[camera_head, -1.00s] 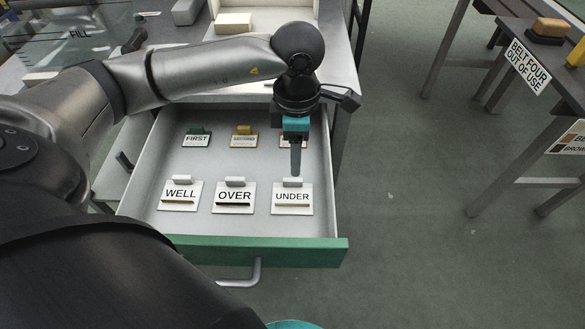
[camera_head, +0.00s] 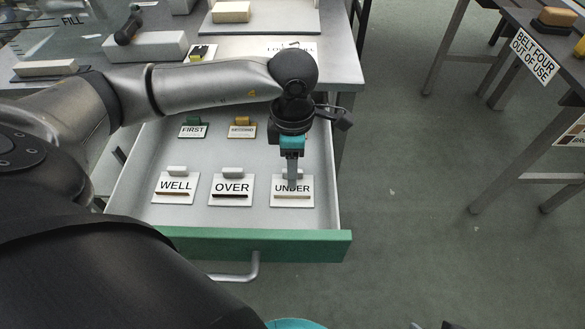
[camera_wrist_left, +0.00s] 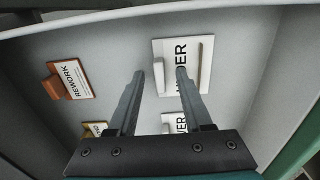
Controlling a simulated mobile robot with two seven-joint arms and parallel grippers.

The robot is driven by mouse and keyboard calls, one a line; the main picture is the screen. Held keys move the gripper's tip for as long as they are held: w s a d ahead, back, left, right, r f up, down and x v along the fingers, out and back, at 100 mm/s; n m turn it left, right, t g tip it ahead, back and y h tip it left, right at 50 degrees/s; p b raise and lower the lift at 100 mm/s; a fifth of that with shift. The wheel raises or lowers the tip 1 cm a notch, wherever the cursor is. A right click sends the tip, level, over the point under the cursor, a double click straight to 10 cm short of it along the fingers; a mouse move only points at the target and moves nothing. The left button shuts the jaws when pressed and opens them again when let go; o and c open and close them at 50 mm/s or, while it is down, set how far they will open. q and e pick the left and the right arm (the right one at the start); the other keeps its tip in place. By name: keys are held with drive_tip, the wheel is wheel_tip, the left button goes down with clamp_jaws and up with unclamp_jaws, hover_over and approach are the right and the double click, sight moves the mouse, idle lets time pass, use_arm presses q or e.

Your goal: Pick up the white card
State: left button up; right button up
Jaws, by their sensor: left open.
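Several white cards lie in the open drawer. The UNDER card (camera_head: 305,198) is at the drawer's front right, the OVER card (camera_head: 232,199) in the middle and the WELL card (camera_head: 175,195) at left. The OVER card (camera_wrist_left: 171,119) is partly hidden there.
The drawer front (camera_head: 250,244) is green. Behind are the FIRST card (camera_head: 192,131) and the SECOND card (camera_head: 242,131); the orange REWORK card (camera_wrist_left: 70,78) shows in the wrist view. A bench (camera_head: 345,70) stands behind, with open floor to the right.

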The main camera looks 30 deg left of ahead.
use_arm(q)
clamp_jaws()
idle(0.3)
idle(0.3)
